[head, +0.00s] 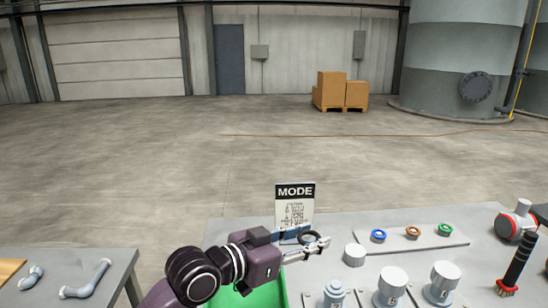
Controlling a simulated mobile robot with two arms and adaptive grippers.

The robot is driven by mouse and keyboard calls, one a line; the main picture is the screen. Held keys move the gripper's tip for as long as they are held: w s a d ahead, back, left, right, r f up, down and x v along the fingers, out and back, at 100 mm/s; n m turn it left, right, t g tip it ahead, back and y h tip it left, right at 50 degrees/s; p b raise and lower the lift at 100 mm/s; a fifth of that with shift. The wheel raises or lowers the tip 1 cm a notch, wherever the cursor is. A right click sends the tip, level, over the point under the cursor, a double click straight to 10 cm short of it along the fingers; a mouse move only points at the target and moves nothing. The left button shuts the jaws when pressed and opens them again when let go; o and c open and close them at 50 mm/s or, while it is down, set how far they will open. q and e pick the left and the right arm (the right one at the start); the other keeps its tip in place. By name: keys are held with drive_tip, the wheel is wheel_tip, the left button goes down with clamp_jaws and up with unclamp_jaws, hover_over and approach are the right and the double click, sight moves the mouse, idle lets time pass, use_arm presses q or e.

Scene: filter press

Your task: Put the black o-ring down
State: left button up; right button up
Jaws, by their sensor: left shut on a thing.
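The black o-ring (310,238) is a small dark ring in the head view, held between the fingers of my left gripper (318,244). My left arm comes in from the lower left, and the gripper points right, above the grey table (450,210) and in front of the MODE sign. The fingers hide part of the ring. My right gripper is not in view.
A MODE sign (294,204) stands behind the gripper. A green surface (262,296) lies below my arm. White-topped cylinders (393,284) stand at the front; a short one (354,254) is just right of the gripper.

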use_arm(q)
drive_tip(key=s+a+f, duration=0.4)
drive_tip(key=a, duration=0.5)
drive_tip(key=s+a+f, duration=0.4)
drive_tip(key=a, duration=0.5)
drive_tip(key=s+a+f, duration=0.1)
drive_tip(key=s+a, duration=0.9)
drive_tip(key=a, duration=0.1)
drive_tip(key=w+d+r, duration=0.2)
drive_tip(key=w+d, duration=1)
drive_tip(key=d, duration=0.2)
drive_tip(key=w+d+r, duration=0.3)
drive_tip(key=d+r, duration=0.2)
drive_tip(key=d, duration=0.6)
drive_tip(key=w+d+r, duration=0.3)
drive_tip(key=d+r, duration=0.3)
drive_tip(key=d, duration=0.5)
drive_tip(key=shift+w+d+r, duration=0.3)
drive_tip(key=shift+w, duration=0.1)
drive_tip(key=shift+f, duration=0.15)
